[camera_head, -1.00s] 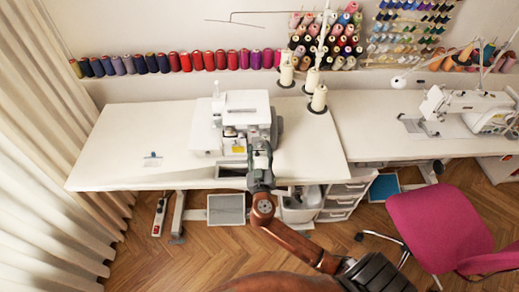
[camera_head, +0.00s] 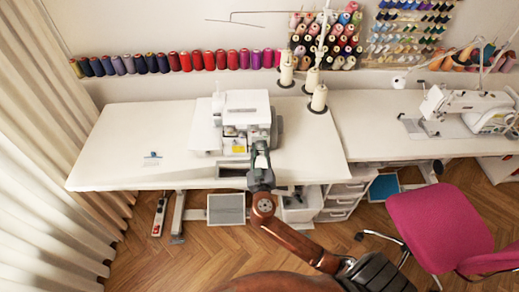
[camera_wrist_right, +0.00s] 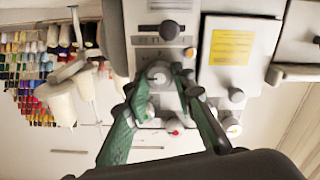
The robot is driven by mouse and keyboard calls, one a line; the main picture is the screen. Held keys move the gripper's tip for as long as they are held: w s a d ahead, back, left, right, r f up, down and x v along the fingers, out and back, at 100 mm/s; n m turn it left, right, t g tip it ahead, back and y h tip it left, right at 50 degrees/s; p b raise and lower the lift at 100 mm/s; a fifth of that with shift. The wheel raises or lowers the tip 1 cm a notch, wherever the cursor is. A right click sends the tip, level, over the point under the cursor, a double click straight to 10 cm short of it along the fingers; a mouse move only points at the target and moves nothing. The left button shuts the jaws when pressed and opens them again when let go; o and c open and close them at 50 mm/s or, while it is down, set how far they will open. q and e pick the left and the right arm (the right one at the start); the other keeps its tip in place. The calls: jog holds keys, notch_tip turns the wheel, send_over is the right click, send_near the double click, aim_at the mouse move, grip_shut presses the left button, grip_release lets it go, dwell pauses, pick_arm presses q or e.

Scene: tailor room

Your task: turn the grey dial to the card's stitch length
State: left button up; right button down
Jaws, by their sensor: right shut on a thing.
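The white sewing machine (camera_head: 242,105) stands on the table, with a yellow card (camera_head: 238,147) on its front. In the right wrist view, the card (camera_wrist_right: 232,47) carries print too small to read. My right gripper (camera_head: 260,150) reaches up to the machine's front, right of the card. In the wrist view, its green fingers (camera_wrist_right: 163,78) are shut around a round grey dial (camera_wrist_right: 159,73) on the machine's face. The dial's setting cannot be read. In the head view the gripper hides the dial. My left gripper is in neither view.
Other knobs sit close by on the machine, including a dark one (camera_wrist_right: 169,30) and one at right (camera_wrist_right: 236,95). Cream thread cones (camera_head: 318,98) stand to the right. The table's left part (camera_head: 120,140) is mostly clear. A pink chair (camera_head: 440,225) stands at right.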

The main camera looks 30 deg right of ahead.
jog(key=shift+n, duration=0.3)
jog(key=n+p, duration=0.1)
jog(key=n, duration=0.2)
jog(key=shift+n, duration=0.3)
jog(key=shift+n+p, duration=0.7)
jog(key=shift+n, duration=1.5)
jog(key=shift+a, duration=0.1)
jog(key=c, duration=1.7)
grip_release()
jog(key=shift+o, duration=0.2)
